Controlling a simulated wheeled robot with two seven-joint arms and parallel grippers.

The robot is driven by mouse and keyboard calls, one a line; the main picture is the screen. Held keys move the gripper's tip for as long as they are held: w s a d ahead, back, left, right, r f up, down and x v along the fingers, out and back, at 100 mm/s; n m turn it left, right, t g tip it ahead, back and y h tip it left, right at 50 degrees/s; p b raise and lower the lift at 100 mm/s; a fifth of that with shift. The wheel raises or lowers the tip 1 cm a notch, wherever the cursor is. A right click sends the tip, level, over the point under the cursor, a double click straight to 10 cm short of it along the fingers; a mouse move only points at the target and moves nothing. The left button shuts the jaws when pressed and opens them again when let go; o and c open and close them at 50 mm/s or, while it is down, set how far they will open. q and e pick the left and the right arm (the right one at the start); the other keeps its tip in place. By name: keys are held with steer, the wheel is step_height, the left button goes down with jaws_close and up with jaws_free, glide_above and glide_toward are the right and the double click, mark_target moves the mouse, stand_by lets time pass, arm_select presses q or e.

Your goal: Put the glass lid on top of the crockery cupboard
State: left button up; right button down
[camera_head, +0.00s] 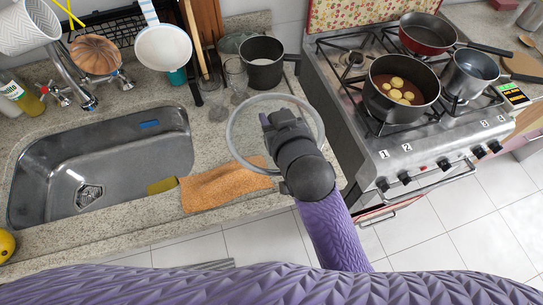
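The glass lid (236,118) is a clear disc with a pale grey rim, over the counter's right end, near the stove. My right gripper (275,119) is in front of the middle of the lid, its arm coming up from the lower right. It appears shut on the lid; its fingertips and the lid's knob are mostly hidden. The lid seems raised above the counter, overlapping the orange cloth in the picture. My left gripper is not in view. I see no crockery cupboard in this view.
A sink (130,165) is at left, with an orange cloth (215,187) beside it. A dark pot (262,75) and a glass jar (236,75) stand behind the lid. The stove (420,145) at right holds a pan of food (385,107) and other cookware.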

step_height(320, 180, down, 10)
steer(key=b, duration=0.4)
steer(key=shift+f, duration=0.1)
steer(key=shift+r, duration=0.2)
steer(key=shift+f, duration=0.35)
steer(key=shift+c, duration=1.7)
jaws_free()
steer(key=shift+o, duration=0.4)
steer(key=shift+r, duration=0.1)
